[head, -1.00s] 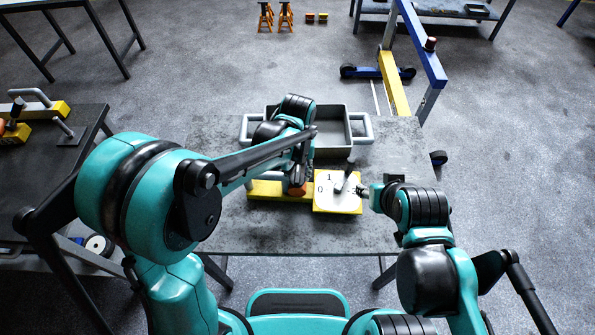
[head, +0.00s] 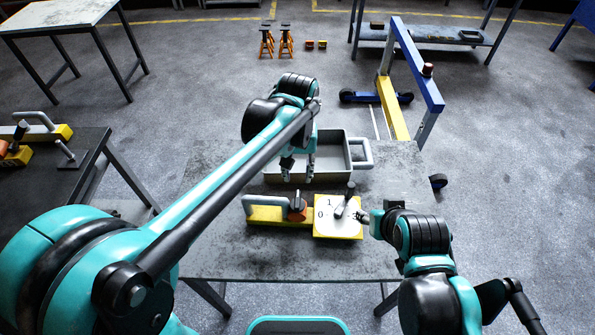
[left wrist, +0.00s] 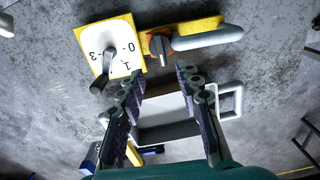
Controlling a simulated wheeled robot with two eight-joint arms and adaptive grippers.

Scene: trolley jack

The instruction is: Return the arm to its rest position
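My left arm reaches in from the left in the head view. Its gripper (head: 298,176) hangs in front of the near wall of a grey tray. In the left wrist view the left gripper (left wrist: 158,73) has its two fingers wide apart with nothing between them. A yellow block with a knob and grey handle (head: 268,213) lies near it, apart from the fingers; it also shows in the left wrist view (left wrist: 205,38). My right gripper (head: 367,222) is at the right side of a yellow-edged dial box (head: 336,231); its fingers are too small to read.
The grey tray (head: 360,152) stands at the back of the worktable (head: 225,245). A blue and yellow hoist (head: 395,100) stands behind on the right. A dark side table (head: 60,185) with yellow tools is at the left. Orange jack stands (head: 277,42) are far back.

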